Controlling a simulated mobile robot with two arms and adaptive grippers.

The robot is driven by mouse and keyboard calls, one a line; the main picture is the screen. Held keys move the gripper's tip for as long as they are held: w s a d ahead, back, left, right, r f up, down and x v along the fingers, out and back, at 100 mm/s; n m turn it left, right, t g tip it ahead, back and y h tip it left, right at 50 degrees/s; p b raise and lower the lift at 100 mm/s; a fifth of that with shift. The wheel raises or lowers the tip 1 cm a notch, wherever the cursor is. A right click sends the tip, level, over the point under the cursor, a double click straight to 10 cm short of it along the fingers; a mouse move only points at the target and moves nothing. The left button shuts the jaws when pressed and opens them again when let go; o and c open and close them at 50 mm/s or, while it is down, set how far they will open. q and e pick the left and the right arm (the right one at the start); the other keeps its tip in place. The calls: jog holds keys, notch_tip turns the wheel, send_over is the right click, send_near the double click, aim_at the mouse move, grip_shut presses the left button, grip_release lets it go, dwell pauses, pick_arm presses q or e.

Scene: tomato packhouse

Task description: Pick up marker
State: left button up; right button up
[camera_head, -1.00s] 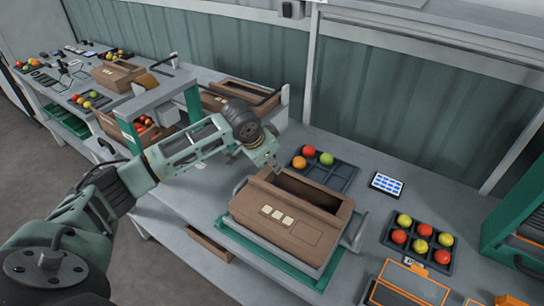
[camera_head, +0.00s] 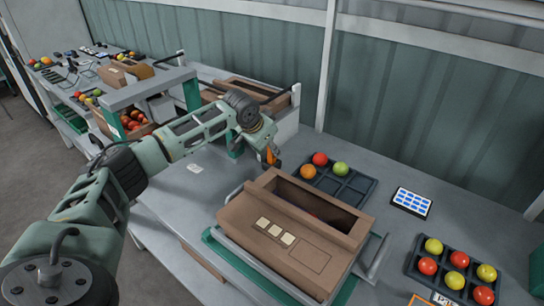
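My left gripper (camera_head: 268,150) is just behind the far left corner of the brown carton, near a dark tray of tomatoes. A small orange piece, which looks like the marker (camera_head: 272,156), shows upright between its fingertips. It is small and partly covered by the fingers, so its full shape is hidden. The fingers appear shut on it. My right gripper is not in view.
The open brown carton (camera_head: 240,235) stands on a green-edged base in front. Tomato trays lie behind it (camera_head: 349,191) and at right (camera_head: 458,252). A white-screened device (camera_head: 411,202) lies between them. A grey frame (camera_head: 150,88) stands left, beside my arm.

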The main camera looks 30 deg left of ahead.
aim_at(272, 157)
pick_arm(q)
jog(key=x, duration=0.3)
jog(key=shift+f, duration=0.2)
jog(key=shift+r, duration=0.1)
grip_shut()
